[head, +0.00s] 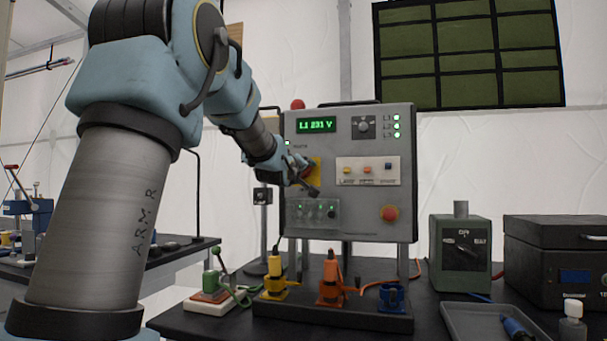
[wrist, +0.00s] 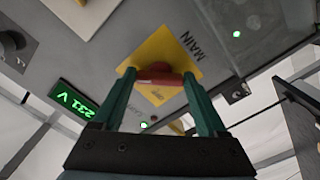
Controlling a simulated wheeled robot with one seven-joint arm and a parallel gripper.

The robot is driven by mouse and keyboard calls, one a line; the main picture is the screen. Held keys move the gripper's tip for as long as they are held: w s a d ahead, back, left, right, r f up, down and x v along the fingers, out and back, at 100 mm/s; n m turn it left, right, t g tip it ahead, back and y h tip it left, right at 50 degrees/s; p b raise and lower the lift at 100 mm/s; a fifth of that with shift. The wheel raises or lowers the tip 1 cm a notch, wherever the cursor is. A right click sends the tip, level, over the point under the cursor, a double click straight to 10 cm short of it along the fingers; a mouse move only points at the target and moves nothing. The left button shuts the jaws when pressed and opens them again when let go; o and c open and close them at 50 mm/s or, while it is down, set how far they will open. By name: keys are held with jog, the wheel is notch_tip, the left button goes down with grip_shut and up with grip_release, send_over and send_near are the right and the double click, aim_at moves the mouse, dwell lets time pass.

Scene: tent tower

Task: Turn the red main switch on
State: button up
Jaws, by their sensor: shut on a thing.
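The red main switch (wrist: 160,77) is a red handle on a yellow square plate (wrist: 158,48) marked MAIN, on the front of a grey panel (head: 349,213). In the wrist view its handle lies across the picture, between the two green fingers of my gripper (wrist: 159,76). My gripper is shut on it. In the head view my gripper (head: 306,182) reaches the panel's left side and hides most of the switch; a little of the yellow plate (head: 316,165) shows.
The panel's display (head: 317,126) reads L1 231 V, and green lamps (head: 396,126) are lit. A red button (head: 389,213) sits lower right, and small coloured switches (head: 367,170) are above it. Coloured plugs (head: 332,280) stand on the bench in front.

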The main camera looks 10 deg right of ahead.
jog(key=o, duration=1.3)
jog(key=b+v, duration=0.1)
jog(key=v, duration=0.9)
jog(key=shift+s+a, duration=0.15)
jog(key=shift+s, duration=0.25)
